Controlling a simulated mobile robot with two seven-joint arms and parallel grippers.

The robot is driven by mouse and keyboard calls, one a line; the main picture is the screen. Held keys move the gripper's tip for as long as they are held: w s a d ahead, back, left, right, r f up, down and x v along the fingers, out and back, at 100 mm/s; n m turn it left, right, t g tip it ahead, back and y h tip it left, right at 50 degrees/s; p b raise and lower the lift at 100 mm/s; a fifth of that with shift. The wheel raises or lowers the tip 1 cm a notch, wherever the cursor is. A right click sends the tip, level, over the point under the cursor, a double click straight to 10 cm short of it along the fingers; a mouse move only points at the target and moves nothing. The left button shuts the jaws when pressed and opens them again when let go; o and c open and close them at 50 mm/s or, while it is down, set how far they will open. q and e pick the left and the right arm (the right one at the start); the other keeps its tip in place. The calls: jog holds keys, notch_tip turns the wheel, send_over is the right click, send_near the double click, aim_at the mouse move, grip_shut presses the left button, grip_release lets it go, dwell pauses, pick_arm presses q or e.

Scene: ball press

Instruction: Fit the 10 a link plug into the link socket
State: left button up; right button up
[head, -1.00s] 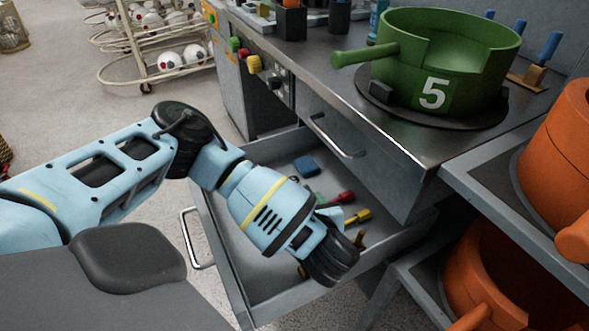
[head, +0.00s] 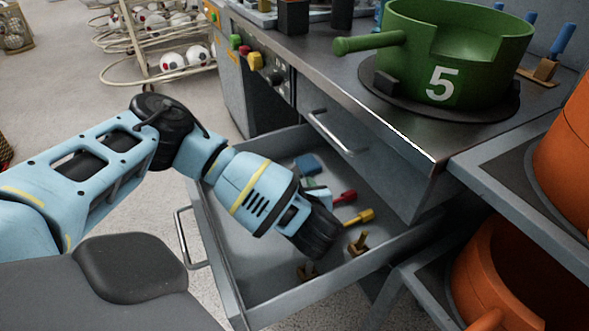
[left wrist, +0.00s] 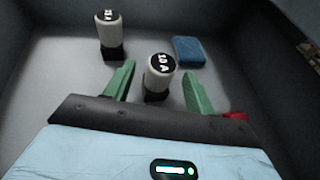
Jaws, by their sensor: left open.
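The 10 A link plug (left wrist: 160,72), a pale cylinder with a dark labelled top and dark base, stands upright in the drawer in the left wrist view. My left gripper (left wrist: 158,70) is open, its two green fingers on either side of this plug. I cannot tell whether they touch it. A second similar plug (left wrist: 109,32), its label hard to read, stands farther left. In the head view my left gripper (head: 316,192) is inside the open drawer, mostly hidden by its wrist, and the plugs are not seen there. I cannot make out the link socket. My right gripper is not in view.
The open drawer (head: 222,262) also holds a blue block (head: 307,165), a red piece (head: 346,197), a yellow piece (head: 360,217) and brass-coloured pieces (head: 357,243). The worktop with a green pot (head: 405,75) is above. Orange pots (head: 520,265) stand on shelves at right.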

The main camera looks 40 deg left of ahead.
pick_arm(q)
jog(key=c, duration=1)
jog(key=shift+r, duration=0.15)
jog(key=shift+c, duration=0.2)
notch_tip(320, 180, up, 18)
jog(key=p, duration=0.4)
